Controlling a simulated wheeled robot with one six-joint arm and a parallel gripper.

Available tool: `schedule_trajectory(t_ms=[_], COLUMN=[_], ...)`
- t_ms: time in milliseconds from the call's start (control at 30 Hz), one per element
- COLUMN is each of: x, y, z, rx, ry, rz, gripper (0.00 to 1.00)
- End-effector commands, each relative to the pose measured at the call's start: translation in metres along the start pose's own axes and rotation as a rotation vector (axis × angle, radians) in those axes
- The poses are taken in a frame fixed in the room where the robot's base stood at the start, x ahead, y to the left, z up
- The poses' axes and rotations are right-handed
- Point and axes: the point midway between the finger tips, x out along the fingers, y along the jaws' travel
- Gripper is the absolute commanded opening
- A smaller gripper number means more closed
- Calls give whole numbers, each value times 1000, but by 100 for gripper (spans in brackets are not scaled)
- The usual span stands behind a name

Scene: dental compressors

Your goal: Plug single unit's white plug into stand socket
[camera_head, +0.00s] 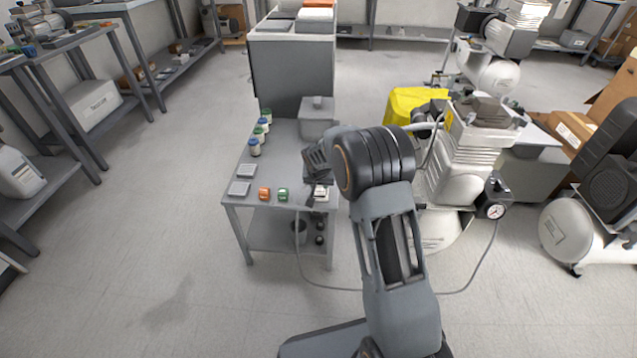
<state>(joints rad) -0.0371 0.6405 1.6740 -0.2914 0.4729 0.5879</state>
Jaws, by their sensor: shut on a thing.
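My gripper (312,188) points down at the front right of the grey stand (240,205). It is shut on a plug at the end of a grey cable (298,255); the plug itself is mostly hidden by the gripper and arm. The cable hangs past the stand's front edge, loops low behind my arm and rises to the single compressor unit (462,165) with a round gauge on the right. A small white block (322,193), apparently the white socket, sits beside the fingers. Whether plug and socket touch cannot be told. Orange (264,194) and green (283,195) blocks sit left of it.
A grey box (317,118) stands behind the gripper. A yellow object (410,103) lies by the compressor. The floor at left is clear.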

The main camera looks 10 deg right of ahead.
Motion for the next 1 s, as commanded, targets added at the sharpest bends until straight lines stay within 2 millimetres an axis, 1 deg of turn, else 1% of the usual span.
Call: schedule_trajectory(t_ms=[167,200,467,633,900,1000], x=[3,2,2,2,2,2], y=[0,0,0,0,0,0], z=[1,1,1,1,1,1], rx=[0,0,0,0,0,0], ry=[0,0,0,0,-1,0], rz=[0,0,0,0,0,0], gripper=[7,35,60,61,87,87])
